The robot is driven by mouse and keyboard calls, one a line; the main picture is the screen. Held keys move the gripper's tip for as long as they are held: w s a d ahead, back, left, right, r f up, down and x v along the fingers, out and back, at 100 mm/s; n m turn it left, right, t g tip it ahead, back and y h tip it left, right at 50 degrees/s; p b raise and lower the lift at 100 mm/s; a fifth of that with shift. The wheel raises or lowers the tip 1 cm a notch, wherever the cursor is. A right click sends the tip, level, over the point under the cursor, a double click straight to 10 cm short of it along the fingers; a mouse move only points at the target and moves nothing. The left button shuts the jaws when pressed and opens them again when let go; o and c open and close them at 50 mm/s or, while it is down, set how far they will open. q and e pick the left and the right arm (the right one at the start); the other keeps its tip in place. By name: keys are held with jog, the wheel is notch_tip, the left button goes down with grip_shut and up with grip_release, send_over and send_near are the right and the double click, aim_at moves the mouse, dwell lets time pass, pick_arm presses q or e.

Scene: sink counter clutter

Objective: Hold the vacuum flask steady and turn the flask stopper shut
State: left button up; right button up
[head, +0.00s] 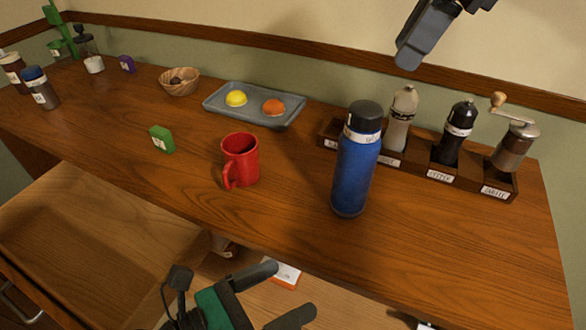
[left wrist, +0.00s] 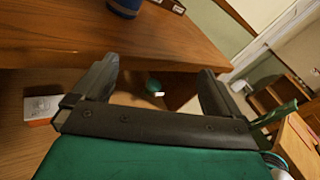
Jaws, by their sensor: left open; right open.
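The blue vacuum flask (head: 355,172) stands upright on the wooden counter, right of the middle. Its dark stopper (head: 366,114) sits on top, above a white label band; I cannot tell how tightly it is turned. The flask's blue base shows at the top edge of the left wrist view (left wrist: 124,6). My left gripper (head: 282,294) is open and empty, in front of the counter's near edge and apart from the flask. Its two fingers also show in the left wrist view (left wrist: 155,85). My right gripper (head: 412,50) is partly in view at the top, raised above the flask, open and empty.
A red mug (head: 241,160) stands left of the flask. Behind and right, a wooden rack (head: 470,180) holds several mills. A grey tray (head: 222,110) with yellow and orange items, a bowl (head: 180,84) and a green box (head: 162,139) lie further left. The counter right of the flask's front is clear.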

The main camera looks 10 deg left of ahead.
aim_at(367, 151)
pick_arm(q)
jog(key=w+a+r+m+g+h, duration=0.1)
jog(key=w+r+m+h, duration=0.35)
jog(key=w+r, duration=0.75)
jog(key=shift+m+y, duration=0.75)
jog(key=x, duration=0.4)
jog(key=w+f+x, duration=0.1)
jog(key=x, duration=0.4)
jog(key=a+f+x, duration=0.1)
jog(key=x, duration=0.4)
jog(key=shift+w+d, duration=0.1)
jog(key=shift+w, duration=0.15)
jog(key=shift+c, duration=0.2)
